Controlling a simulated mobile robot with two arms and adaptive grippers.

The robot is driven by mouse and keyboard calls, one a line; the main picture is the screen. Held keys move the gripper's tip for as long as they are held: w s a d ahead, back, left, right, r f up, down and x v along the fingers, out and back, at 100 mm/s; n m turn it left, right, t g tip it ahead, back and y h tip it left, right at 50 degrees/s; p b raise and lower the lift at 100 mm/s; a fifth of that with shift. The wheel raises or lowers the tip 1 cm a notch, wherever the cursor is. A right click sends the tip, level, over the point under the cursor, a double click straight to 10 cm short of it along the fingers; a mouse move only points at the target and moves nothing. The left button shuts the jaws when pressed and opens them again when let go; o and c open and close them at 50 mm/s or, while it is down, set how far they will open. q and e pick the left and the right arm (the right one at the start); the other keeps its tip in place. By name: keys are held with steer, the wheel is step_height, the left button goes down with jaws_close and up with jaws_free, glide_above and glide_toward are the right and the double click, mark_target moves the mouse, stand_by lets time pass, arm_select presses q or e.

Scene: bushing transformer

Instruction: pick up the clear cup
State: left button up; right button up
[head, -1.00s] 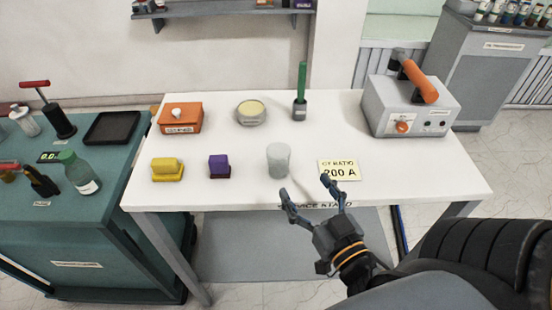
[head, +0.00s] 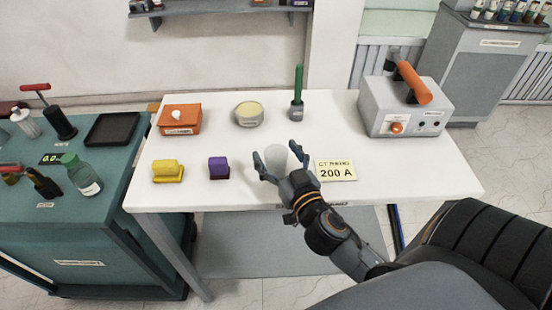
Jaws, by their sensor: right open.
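The clear cup (head: 276,155) stands upright near the front edge of the white table (head: 400,178), between the purple block and the yellow sign. My right gripper (head: 278,158) is open at the cup, with one finger on its left side and the other on its right. I cannot tell whether the fingers touch it. The lower part of the cup is hidden behind the gripper. My left gripper is not in view.
A purple block (head: 219,168) and a yellow block (head: 168,171) stand left of the cup. The yellow "200 A" sign (head: 336,170) lies close to its right. Behind are an orange box (head: 180,120), a round tin (head: 249,115), a green-handled tool (head: 297,92) and a grey case (head: 400,108).

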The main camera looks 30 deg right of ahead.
steer(key=shift+w, duration=0.25)
steer(key=shift+s, duration=0.1)
steer(key=shift+c, duration=1.2)
steer(key=c, duration=1)
steer(key=shift+r, duration=0.1)
